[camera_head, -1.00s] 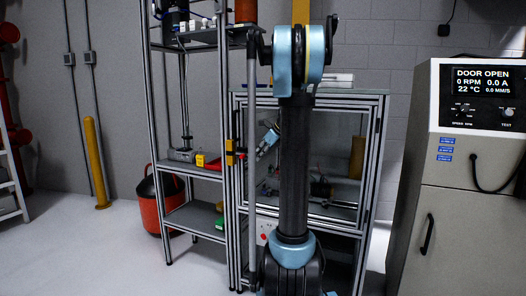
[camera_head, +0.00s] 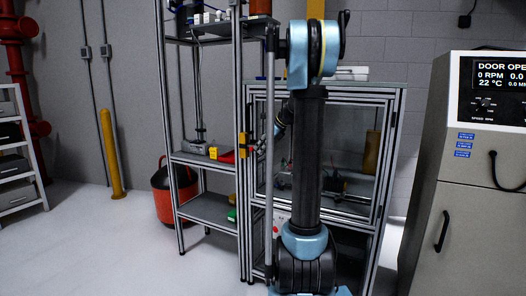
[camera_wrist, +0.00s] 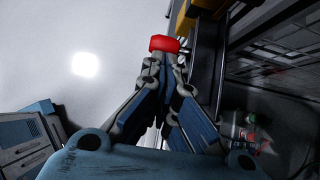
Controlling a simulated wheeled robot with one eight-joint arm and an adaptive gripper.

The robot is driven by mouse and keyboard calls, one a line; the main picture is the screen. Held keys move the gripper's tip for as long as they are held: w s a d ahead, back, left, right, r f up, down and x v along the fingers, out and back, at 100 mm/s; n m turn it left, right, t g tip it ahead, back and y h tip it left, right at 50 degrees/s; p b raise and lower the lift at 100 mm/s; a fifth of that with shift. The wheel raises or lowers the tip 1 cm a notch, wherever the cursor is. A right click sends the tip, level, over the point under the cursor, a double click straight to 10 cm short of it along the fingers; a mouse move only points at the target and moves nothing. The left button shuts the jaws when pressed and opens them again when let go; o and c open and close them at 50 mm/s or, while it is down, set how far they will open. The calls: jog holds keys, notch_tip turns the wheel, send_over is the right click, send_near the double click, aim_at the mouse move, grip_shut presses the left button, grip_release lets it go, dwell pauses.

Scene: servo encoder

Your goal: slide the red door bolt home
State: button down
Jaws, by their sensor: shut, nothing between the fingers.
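In the wrist view a red block-like end (camera_wrist: 164,44), which looks like the door bolt's handle, stands just beyond my fingertips. My gripper (camera_wrist: 164,64) is shut and empty, with its tips close below the red piece. I cannot tell whether they touch it. In the head view a yellow bracket (camera_head: 243,145) sits on the upright at the left edge of the glazed cabinet door (camera_head: 345,160). The bolt is not clear there. My arm hides part of the door and its left edge.
An open shelf rack (camera_head: 207,208) stands directly left of the cabinet. A grey console (camera_head: 470,220) stands at the right, its screen (camera_head: 497,80) reading "DOOR OPE" at the picture edge. A red bin (camera_head: 162,196) is behind the rack.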

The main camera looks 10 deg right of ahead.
jog(key=shift+w+a, duration=0.25)
jog(key=shift+a, duration=0.15)
jog(key=s+d+f+v, duration=0.1)
jog(key=v, duration=1.2)
jog(key=shift+d+f, duration=0.3)
jog(key=shift+d, duration=0.1)
jog(key=shift+s, duration=0.1)
